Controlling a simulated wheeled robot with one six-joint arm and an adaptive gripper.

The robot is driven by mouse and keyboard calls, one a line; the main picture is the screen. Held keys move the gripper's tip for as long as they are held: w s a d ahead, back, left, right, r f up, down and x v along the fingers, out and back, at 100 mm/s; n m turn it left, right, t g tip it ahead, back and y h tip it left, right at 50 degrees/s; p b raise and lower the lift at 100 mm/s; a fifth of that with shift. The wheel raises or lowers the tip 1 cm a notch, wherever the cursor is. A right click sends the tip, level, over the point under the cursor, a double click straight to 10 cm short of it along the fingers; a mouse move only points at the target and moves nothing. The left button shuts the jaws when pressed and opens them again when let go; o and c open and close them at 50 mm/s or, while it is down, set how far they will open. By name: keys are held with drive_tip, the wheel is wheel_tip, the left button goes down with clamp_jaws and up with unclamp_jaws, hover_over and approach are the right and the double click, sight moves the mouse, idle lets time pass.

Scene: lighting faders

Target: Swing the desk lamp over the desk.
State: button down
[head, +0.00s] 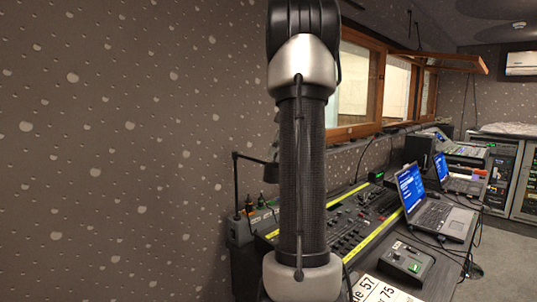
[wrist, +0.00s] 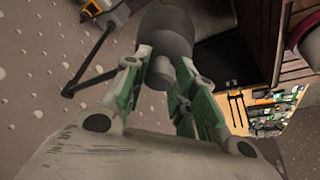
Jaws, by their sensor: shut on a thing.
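The desk lamp (head: 236,180) has a thin black post at the left end of the desk, with a short arm reaching right to a dark head that my own arm partly hides. In the wrist view, its dark grey round head (wrist: 166,28) is at the top middle, with a short grey knob (wrist: 160,72) pointing toward me. The black lamp arm (wrist: 92,80) runs left from behind my finger to a corner with the post. My gripper (wrist: 162,66) has its green-lined fingers on both sides of the knob, shut on it. My arm hides the gripper in the head view.
A mixing desk (head: 350,222) with yellow edges lies behind and right of my arm. Two laptops, the nearer one (head: 438,216) open, and a small control box (head: 406,262) stand to the right. A speckled wall (head: 120,150) fills the left, close to the lamp.

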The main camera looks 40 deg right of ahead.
drive_tip(key=shift+d, duration=0.45)
drive_tip(key=c, duration=1.1)
unclamp_jaws()
drive_tip(key=shift+c, duration=0.2)
drive_tip(key=v, duration=1.2)
drive_tip(key=shift+w, duration=0.2)
